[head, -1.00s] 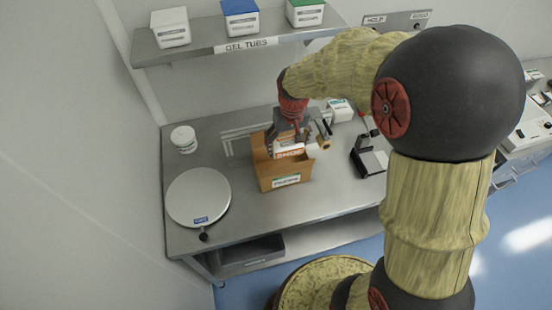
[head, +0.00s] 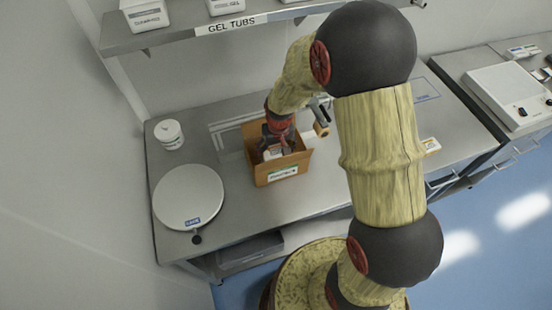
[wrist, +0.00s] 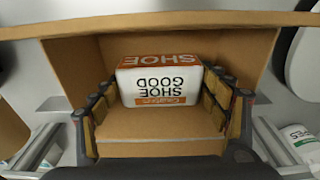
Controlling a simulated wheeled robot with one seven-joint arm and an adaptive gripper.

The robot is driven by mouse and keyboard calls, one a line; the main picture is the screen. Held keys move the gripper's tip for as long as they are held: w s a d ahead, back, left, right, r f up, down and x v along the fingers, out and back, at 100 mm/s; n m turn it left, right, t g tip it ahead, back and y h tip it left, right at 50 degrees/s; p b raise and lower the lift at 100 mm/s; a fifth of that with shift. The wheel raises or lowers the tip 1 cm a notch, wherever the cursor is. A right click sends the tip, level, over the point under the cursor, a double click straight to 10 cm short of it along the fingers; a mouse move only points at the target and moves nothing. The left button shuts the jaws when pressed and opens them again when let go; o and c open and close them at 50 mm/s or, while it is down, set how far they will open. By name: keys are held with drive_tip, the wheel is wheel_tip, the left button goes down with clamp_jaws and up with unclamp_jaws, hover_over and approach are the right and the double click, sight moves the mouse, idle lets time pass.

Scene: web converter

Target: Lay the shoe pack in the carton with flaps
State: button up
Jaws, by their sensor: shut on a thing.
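The shoe pack (wrist: 160,82) is a white and orange box with "SHOE GOOD" lettering. In the wrist view it sits between the two fingers of my gripper (wrist: 168,105), which is shut on it. The carton with flaps (head: 282,172) is an open brown box with a label on its front, standing on the steel bench. Its brown inner walls (wrist: 85,65) surround the pack in the wrist view. In the head view my gripper (head: 278,143) is down inside the carton's opening, and only a small white part of the pack shows. I cannot tell whether the pack touches the carton's floor.
A round white scale plate (head: 188,196) and a white tub (head: 170,134) stand left of the carton on the bench (head: 225,215). A shelf (head: 190,38) with white boxes runs above the back.

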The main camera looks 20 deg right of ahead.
drive_tip(key=shift+f, duration=2)
drive_tip(key=shift+r, duration=0.1)
drive_tip(key=o, duration=0.9)
drive_tip(key=shift+f+b, duration=0.2)
drive_tip(key=shift+b, duration=0.1)
drive_tip(key=o, duration=0.5)
drive_tip(key=shift+c, duration=0.2)
drive_tip(key=shift+r, duration=0.1)
